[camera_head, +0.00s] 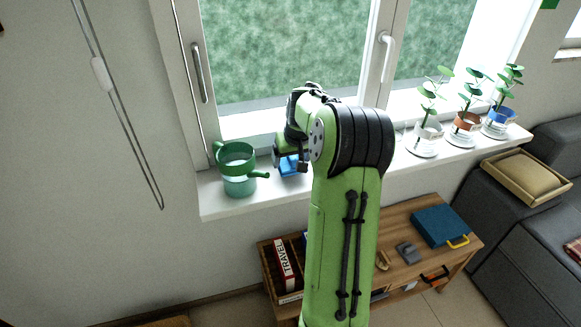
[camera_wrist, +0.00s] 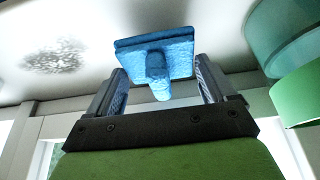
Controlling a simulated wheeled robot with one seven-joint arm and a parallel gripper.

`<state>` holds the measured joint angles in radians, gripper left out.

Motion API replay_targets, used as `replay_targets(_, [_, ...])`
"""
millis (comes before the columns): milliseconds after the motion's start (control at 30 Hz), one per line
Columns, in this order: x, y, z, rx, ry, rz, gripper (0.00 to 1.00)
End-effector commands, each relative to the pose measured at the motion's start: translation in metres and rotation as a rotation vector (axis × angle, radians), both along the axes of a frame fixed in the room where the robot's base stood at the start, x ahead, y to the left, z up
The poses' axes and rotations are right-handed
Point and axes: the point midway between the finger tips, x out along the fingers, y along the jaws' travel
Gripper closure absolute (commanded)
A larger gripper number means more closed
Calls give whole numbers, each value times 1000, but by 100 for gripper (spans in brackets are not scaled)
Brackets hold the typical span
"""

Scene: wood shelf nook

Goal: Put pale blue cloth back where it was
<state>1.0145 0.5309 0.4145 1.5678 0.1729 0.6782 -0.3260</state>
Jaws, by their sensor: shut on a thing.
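A blue, cloth-like piece (camera_wrist: 155,50) shows between my gripper's fingers (camera_wrist: 160,80) in the wrist view. It has a flat square part with a stubby part hanging toward my palm. My gripper is shut on it. In the head view the blue cloth (camera_head: 288,165) is at the windowsill beside the green watering can, partly hidden by my wrist. My gripper (camera_head: 294,163) is low over the sill there. The cloth is close to the white surface, but I cannot tell whether it touches it.
The green watering can (camera_head: 238,170) stands just left of my gripper and also shows in the wrist view (camera_wrist: 298,90). Several potted plants stand on the windowsill (camera_head: 220,207) to the right. Below are a wooden bench (camera_head: 405,215) with a blue box (camera_head: 440,226) and a grey sofa (camera_head: 500,250).

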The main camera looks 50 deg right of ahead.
Motion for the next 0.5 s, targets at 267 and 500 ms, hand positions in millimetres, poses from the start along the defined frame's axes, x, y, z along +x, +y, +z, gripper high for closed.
replay_targets(267, [0,0,-26,0,0,0,40])
replay_targets(500, [0,0,-27,0,1,0,2])
